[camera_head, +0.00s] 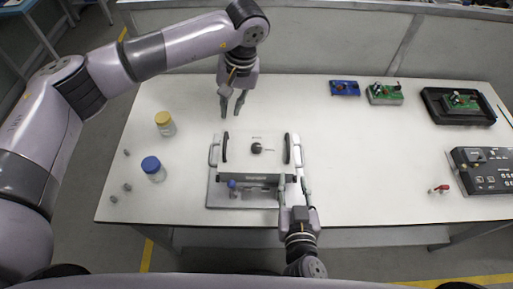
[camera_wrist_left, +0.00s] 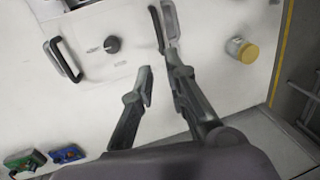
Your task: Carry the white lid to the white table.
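The white lid (camera_head: 257,150) appears to be the top of a box-like unit in the middle of the white table (camera_head: 390,150). It has a black knob in the middle and a black handle on each side. It also shows in the left wrist view (camera_wrist_left: 100,32). My left gripper (camera_head: 233,108) is open and empty, just behind the lid's back edge. Its parted fingers also show in the left wrist view (camera_wrist_left: 160,75). My right gripper (camera_head: 294,186) is at the unit's front right corner, with its fingers apart. I cannot tell whether it touches the unit.
A yellow-capped jar (camera_head: 165,124) and a blue-capped jar (camera_head: 153,169) stand at the left with several small grey pieces. Circuit boards (camera_head: 384,94), a black tray (camera_head: 457,106) and a control box (camera_head: 486,171) are at the right. The table between is mostly clear.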

